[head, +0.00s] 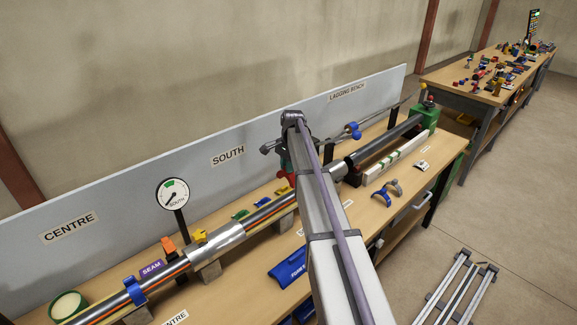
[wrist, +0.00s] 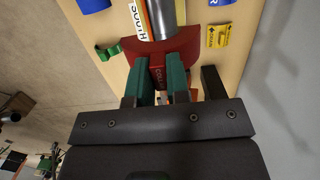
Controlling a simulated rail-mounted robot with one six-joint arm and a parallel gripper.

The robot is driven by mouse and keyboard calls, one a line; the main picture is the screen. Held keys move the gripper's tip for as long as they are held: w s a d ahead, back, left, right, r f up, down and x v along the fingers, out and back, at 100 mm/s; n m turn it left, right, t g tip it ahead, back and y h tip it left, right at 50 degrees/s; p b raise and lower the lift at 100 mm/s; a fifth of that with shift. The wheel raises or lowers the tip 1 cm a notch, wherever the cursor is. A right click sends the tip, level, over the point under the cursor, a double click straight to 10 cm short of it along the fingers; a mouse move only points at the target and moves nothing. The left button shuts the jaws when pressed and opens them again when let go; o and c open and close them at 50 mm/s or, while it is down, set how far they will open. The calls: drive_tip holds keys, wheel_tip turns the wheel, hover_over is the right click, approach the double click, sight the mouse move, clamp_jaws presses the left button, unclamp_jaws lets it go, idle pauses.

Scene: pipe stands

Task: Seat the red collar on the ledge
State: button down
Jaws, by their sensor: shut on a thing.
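In the wrist view the red collar (wrist: 190,45) spans the silver pipe (wrist: 160,18), with its curved body across the pipe. I cannot tell whether it touches the pipe or sits just above it. My gripper (wrist: 162,78) has its two green fingers shut on the collar's red lettered tab. In the head view my arm hides most of the gripper and the collar; a small red patch shows left of the arm, and I cannot tell if it is the collar. The ledge cannot be made out clearly in either view.
The long pipe (head: 218,242) runs along the bench before a grey backboard (head: 130,190). A gauge (head: 173,196) stands on a post behind it. Green and yellow (wrist: 217,36) clips lie beside the pipe. A dark post (wrist: 213,82) stands close to the right finger.

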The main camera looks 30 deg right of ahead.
wheel_tip(320, 180, down, 9)
drive_tip(key=b, duration=0.8)
drive_tip(key=shift+d+b, duration=0.1)
drive_tip(key=shift+b, duration=0.25)
drive_tip(key=shift+f+b, duration=0.4)
drive_tip(key=shift+f, duration=0.05)
drive_tip(key=c, duration=1)
unclamp_jaws()
drive_tip(key=r+p, duration=0.7)
drive_tip(key=d+r+p, duration=0.1)
drive_tip(key=r+p, duration=0.3)
drive_tip(key=shift+w, duration=0.2)
drive_tip(key=shift+d+f, duration=0.1)
drive_tip(key=shift+s+n, duration=0.1)
drive_tip(key=shift+n, duration=0.7)
drive_tip(key=s+a+f+n+b, duration=0.2)
drive_tip(key=s+a+n, duration=0.2)
drive_tip(key=s+a, duration=0.4)
drive_tip(key=s+a+f+n+h+b, duration=0.1)
drive_tip(key=s+a+n, duration=0.3)
drive_tip(key=s, duration=0.9)
drive_tip(key=s+a+f+n+b, duration=0.3)
drive_tip(key=s+a+n, duration=0.2)
drive_tip(key=s+a, duration=0.5)
drive_tip(key=shift+s+a, duration=0.4)
drive_tip(key=shift+a, duration=0.4)
